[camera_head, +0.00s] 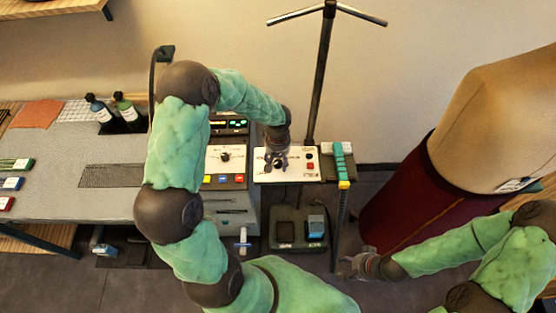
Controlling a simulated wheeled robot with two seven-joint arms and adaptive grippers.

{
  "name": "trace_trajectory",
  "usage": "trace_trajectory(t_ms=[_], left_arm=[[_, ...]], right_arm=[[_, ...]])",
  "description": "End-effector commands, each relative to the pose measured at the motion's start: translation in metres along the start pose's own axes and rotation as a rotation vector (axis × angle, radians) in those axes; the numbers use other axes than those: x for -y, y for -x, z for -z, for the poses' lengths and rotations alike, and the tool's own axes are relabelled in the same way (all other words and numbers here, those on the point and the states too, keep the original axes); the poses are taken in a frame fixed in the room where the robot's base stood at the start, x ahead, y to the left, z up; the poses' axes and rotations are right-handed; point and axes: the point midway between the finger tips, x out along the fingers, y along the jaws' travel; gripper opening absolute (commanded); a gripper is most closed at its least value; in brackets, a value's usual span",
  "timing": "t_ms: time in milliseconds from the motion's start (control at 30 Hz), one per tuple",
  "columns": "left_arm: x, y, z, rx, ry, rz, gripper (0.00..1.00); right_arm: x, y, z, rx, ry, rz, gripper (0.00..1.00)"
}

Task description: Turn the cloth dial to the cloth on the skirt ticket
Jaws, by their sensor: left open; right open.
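My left gripper (278,158) is over the white control panel (297,176), pointing down at a dark dial there. The gripper covers most of that dial, and I cannot tell whether they touch. A second dark dial (225,156) shows uncovered on the machine just left. I cannot read which is the cloth dial. A dark red skirt (402,205) hangs on a tan dress form (495,120). A small pale tag (515,185) at the form's lower edge may be the skirt ticket; its text is too small to read. My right gripper (360,266) is open and empty, low beside the skirt.
A grey-topped table (60,165) at left holds bottles (125,106), cloth swatches (37,113) and small coloured boxes. A teal-topped rail (341,160) stands right of the panel. A dark pole (322,70) rises behind it. A foot pedal (285,232) lies below.

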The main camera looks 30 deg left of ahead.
Motion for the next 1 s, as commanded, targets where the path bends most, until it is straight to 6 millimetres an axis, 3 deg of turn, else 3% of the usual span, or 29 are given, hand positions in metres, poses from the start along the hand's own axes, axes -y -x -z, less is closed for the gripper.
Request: trace_trajectory(t_ms=[167,367,400,767,1000], left_arm=[[0.0000,0.0001,0.0000,0.000,0.000,0.000,0.56],[-0.0001,0.0002,0.0000,0.000,0.000,0.000,0.02],[-0.0001,0.0002,0.0000,0.000,0.000,0.000,0.00],[-0.0002,0.0001,-0.0001,0.000,-0.042,0.000,0.00],[-0.0003,-0.0001,-0.0001,0.000,-0.184,0.000,0.00]], right_arm=[[0.0000,0.0002,0.0000,0.000,0.000,0.000,0.46],[0.0000,0.0001,0.0001,0.000,0.000,0.000,0.46],[0.0000,0.0001,0.0001,0.000,0.000,0.000,0.46],[-0.0002,-0.0005,0.0001,0.000,0.000,0.000,0.46],[-0.0007,-0.0020,0.0001,0.000,0.000,0.000,0.46]])
